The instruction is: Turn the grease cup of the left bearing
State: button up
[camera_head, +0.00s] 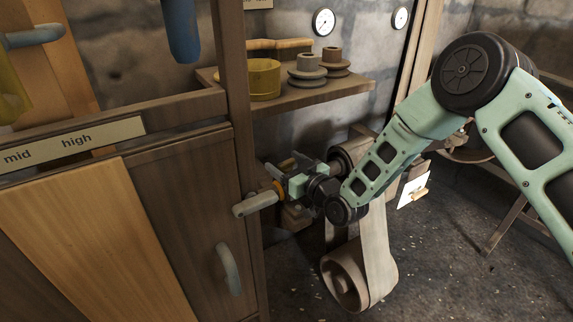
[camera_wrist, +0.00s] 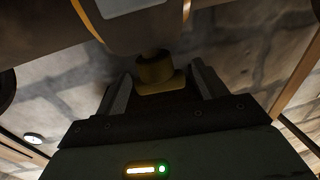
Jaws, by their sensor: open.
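In the wrist view, a small brass cup-shaped fitting (camera_wrist: 157,68), which looks like the grease cup, shows just past the fingers of my gripper (camera_wrist: 160,88). It sits between the two finger lines, with a gap on each side, and its wider flange is nearer my palm. The fingers are apart and hold nothing. The cup cannot be made out there. The bearing under the cup is mostly hidden by my wrist and the post.
A wooden post (camera_head: 240,120) and cabinet (camera_head: 180,200) stand close on the left. A grey-handled lever (camera_head: 255,204) sticks out beside my gripper. A shelf (camera_head: 310,98) with pulleys and a yellow tin (camera_head: 263,78) is above. A wide belt (camera_head: 377,245) hangs below my wrist.

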jog(key=c, duration=1)
jog(key=shift+a+m, duration=0.15)
jog(key=shift+m, duration=0.15)
jog(key=shift+m+t+h, duration=0.5)
jog(key=shift+t+h, duration=0.2)
jog(key=shift+h, duration=0.3)
jog(key=o, duration=1)
